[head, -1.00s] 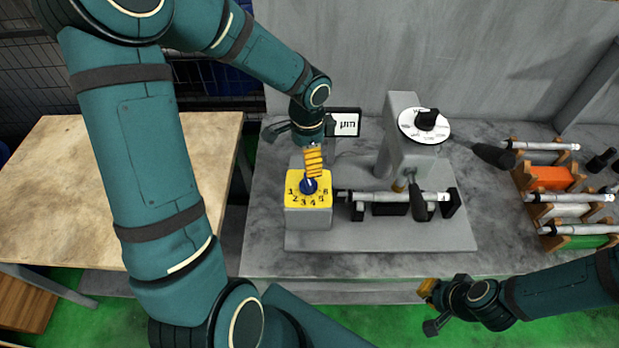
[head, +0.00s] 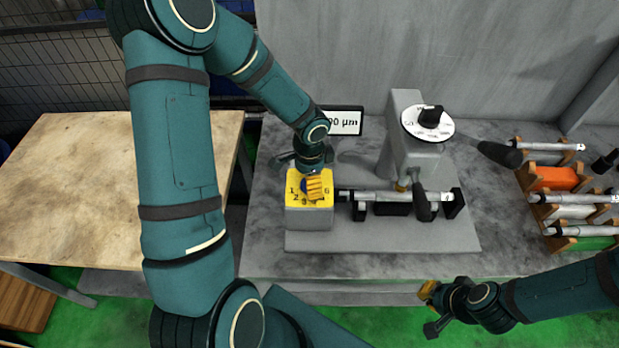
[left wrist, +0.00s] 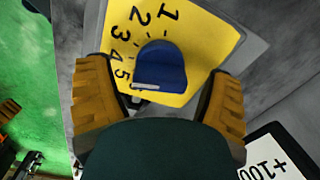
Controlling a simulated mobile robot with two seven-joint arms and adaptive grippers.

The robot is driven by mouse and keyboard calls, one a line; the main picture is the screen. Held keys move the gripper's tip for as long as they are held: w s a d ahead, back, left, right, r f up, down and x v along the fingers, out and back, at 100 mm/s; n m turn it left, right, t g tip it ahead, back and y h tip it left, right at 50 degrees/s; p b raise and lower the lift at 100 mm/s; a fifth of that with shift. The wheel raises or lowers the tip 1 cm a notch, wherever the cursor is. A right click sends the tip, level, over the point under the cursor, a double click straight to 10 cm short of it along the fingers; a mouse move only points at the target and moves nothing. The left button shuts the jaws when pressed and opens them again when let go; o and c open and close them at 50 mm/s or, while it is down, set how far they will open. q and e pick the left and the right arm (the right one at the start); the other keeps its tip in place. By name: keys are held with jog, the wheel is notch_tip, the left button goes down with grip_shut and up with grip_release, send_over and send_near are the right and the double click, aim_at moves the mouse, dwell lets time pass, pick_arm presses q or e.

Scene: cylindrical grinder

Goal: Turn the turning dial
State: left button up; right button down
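A blue knob (head: 304,186) sits on a yellow numbered plate on top of a grey box (head: 309,217). My left gripper (head: 316,188) is down at this knob, and its orange fingers hide part of the knob and some numbers. In the left wrist view the blue knob (left wrist: 162,62) lies between the two spread fingers, with a gap on each side. A second dial, a black knob on a white disc (head: 410,123), stands on the machine to the right. My right gripper (head: 431,308) is at the lower right, away from both dials; its opening is unclear.
A display (head: 347,121) behind the box is partly hidden by my left arm; "+100" shows in the left wrist view (left wrist: 270,160). A shaft (head: 405,196) lies right of the box. Racks with shafts (head: 568,178) stand at the right. A bare wooden table (head: 90,190) is left.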

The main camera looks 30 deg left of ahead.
pick_arm(q)
jog(key=c, duration=1)
jog(key=n+b, duration=0.3)
jog(key=shift+f, duration=0.1)
jog(key=shift+n+b, duration=1.15)
jog(key=shift+n, duration=0.25)
jog(key=o, duration=1.2)
jog(key=shift+r, duration=0.25)
